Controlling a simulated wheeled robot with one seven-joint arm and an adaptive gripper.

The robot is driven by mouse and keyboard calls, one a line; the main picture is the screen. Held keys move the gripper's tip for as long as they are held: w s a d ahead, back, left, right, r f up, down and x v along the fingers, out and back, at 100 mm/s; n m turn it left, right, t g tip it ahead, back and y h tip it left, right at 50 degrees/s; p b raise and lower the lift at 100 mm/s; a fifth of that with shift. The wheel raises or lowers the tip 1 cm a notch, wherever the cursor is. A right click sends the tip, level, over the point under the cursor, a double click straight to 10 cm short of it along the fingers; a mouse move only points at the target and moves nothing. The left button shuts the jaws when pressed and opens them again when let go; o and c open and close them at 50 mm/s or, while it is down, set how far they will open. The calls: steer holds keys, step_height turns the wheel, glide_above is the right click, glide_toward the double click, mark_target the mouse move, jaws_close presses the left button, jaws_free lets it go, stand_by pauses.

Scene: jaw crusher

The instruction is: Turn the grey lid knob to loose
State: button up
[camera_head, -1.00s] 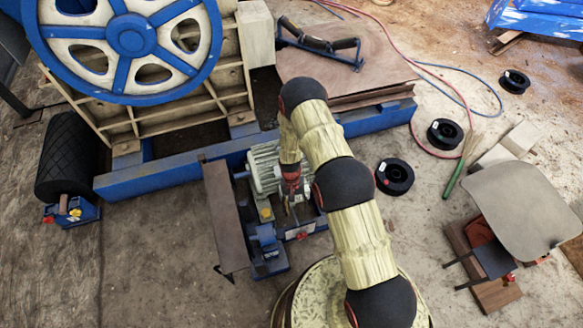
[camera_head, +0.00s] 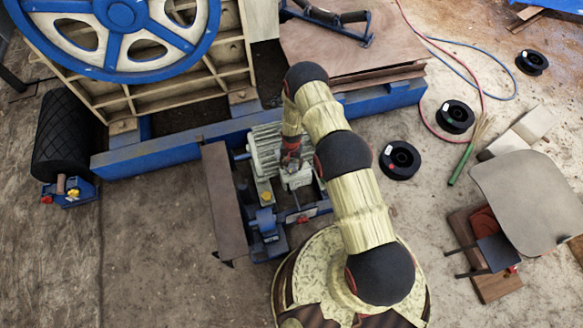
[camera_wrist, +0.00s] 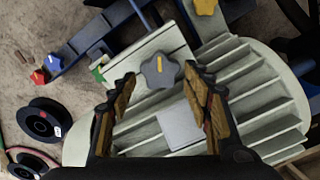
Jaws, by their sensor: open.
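The grey lid knob (camera_wrist: 160,71) is star-shaped with a yellow line that runs nearly upright in the wrist view. It sits on the pale grey box on the finned motor (camera_wrist: 245,85). My gripper (camera_wrist: 161,87) is open, with one finger on each side just below the knob in that view. I see a gap between the knob and both fingers, and nothing is held. In the head view, my gripper (camera_head: 292,160) points down over the motor (camera_head: 264,152); its fingertips are hard to make out and the grey knob cannot be made out there.
A yellow knob (camera_wrist: 205,6), a blue knob (camera_wrist: 53,63) and a red knob (camera_wrist: 38,78) lie beyond the motor. A brown plate (camera_head: 222,200) stands left of it. Black spools (camera_head: 399,160) lie to the right. The blue beam (camera_head: 170,155) runs behind.

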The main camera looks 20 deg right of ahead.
mark_target(291, 169)
steer(key=shift+f+b, duration=0.3)
steer(key=shift+f, duration=1.05)
steer(key=shift+c, duration=0.8)
steer(key=c, duration=0.7)
